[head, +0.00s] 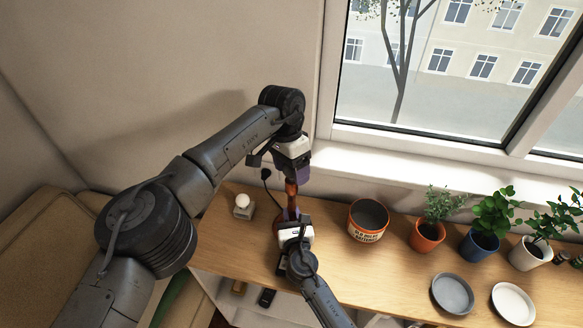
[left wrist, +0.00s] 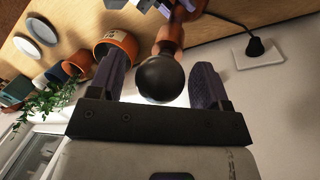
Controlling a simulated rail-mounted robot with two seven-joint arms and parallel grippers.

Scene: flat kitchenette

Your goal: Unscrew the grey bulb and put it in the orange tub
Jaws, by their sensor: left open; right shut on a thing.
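The grey bulb (left wrist: 162,78) is a dark round globe in the left wrist view, on the end of a reddish-brown lamp (head: 291,190). My left gripper (head: 291,178) points down over the lamp. Its fingers are open, one on each side of the bulb; I cannot tell whether they touch it. In the head view the bulb is hidden by this gripper. My right gripper (head: 291,213) is shut on the lamp lower down. The orange tub (head: 368,234), with a white label and dark inside, stands to the right of the lamp; it also shows in the left wrist view (left wrist: 118,42).
A white bulb (head: 242,200) sits in a small holder left of the lamp. A black plug (head: 265,174) is at the wall. Potted plants (head: 428,232) and two plates (head: 453,293) stand right of the tub. The window (head: 450,70) is behind.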

